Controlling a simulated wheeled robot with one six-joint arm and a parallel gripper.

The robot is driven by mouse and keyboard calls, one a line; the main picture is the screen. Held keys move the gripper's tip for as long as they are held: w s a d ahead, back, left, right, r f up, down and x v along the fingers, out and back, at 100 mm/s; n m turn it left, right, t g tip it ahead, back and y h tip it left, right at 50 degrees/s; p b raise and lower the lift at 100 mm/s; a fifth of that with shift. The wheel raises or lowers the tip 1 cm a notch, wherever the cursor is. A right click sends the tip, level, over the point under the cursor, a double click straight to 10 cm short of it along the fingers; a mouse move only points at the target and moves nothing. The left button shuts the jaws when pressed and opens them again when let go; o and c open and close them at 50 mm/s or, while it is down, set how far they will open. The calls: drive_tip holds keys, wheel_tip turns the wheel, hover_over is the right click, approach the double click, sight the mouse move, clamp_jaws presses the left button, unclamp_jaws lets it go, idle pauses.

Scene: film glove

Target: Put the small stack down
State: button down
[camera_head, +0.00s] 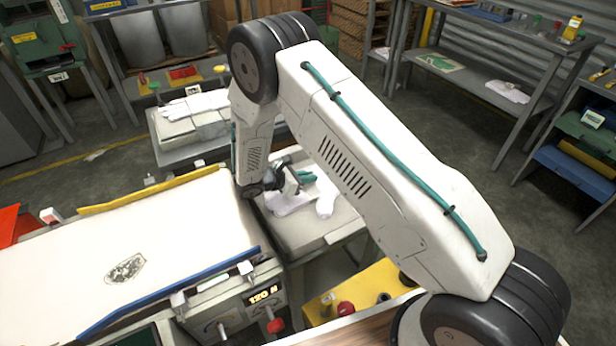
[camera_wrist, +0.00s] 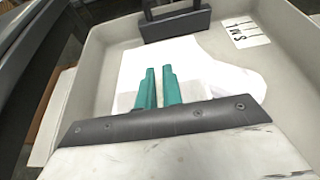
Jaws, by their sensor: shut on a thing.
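My gripper (camera_head: 305,178) is over a pale grey tray (camera_head: 305,243) beyond the white belt, and my arm hides part of it. In the wrist view, its two teal fingers (camera_wrist: 158,88) are close together on a small stack of thin white gloves (camera_wrist: 215,72). The stack is flat and glove-shaped. In the head view, the white stack (camera_head: 325,197) shows below and beside the gripper. The stack is within the walls of the tray (camera_wrist: 283,65), but whether it rests on the floor of the tray is hard to tell.
A handwritten label (camera_wrist: 243,33) lies in the tray, beside the stack. A white belt (camera_head: 175,235) with yellow and blue side rails is at left. Behind stands a bench with another white pile (camera_head: 205,104). Shelves (camera_head: 500,95) line the right.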

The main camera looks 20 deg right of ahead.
drive_tip(key=shift+f, duration=0.15)
drive_tip(key=c, duration=1.5)
unclamp_jaws()
drive_tip(key=shift+c, duration=0.2)
drive_tip(key=shift+r, duration=0.2)
drive_tip(key=shift+a+r, duration=0.15)
drive_tip(key=shift+a, duration=0.2)
drive_tip(key=v, duration=1.1)
drive_tip(key=shift+s+a, duration=0.1)
drive_tip(key=shift+a, duration=0.05)
